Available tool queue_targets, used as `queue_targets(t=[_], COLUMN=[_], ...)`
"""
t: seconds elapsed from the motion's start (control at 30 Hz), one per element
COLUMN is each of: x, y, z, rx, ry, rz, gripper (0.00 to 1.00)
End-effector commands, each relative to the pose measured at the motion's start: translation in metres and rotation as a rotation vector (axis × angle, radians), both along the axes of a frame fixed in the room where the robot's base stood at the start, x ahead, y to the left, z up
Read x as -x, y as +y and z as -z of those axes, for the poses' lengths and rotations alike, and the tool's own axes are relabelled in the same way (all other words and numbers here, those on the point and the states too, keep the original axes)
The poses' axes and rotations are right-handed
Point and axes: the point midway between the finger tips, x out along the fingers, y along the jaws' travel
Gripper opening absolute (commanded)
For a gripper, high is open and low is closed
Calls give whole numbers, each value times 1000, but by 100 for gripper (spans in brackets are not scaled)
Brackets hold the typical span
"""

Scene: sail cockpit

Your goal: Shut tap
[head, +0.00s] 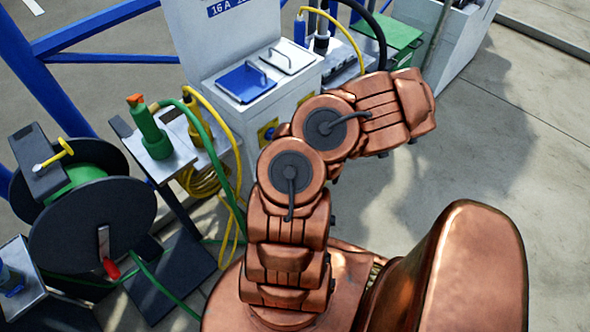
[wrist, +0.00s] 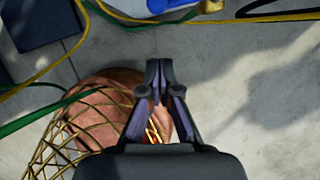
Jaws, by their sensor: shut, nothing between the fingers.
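A green upright fitting (head: 150,132) with an orange top (head: 135,100) stands on a small grey stand at the left in the head view. A green hose reel (head: 82,182) with black side discs is left of it. A red lever (head: 110,268) hangs on a pale plate on the reel's front disc. I cannot tell for certain which of these is the tap. My gripper (wrist: 157,74) is shut and empty in the wrist view, over bare ground and my copper base, apart from all these fittings. Its fingers are hidden in the head view, where my arm bends right.
A white cabinet (head: 205,112) with a blue lid (head: 246,82) stands behind my arm. A yellow cable coil (head: 203,182) and green hose (head: 165,290) lie near the stand. A green box (head: 398,38) is at the back. Paving at the right (head: 510,130) is clear.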

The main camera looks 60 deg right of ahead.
Motion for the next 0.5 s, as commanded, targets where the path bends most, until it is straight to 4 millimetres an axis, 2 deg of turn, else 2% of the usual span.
queue_targets(t=[0.5], x=[21], y=[9], z=[-61], rx=[4], ry=[1], rz=[0], gripper=[0])
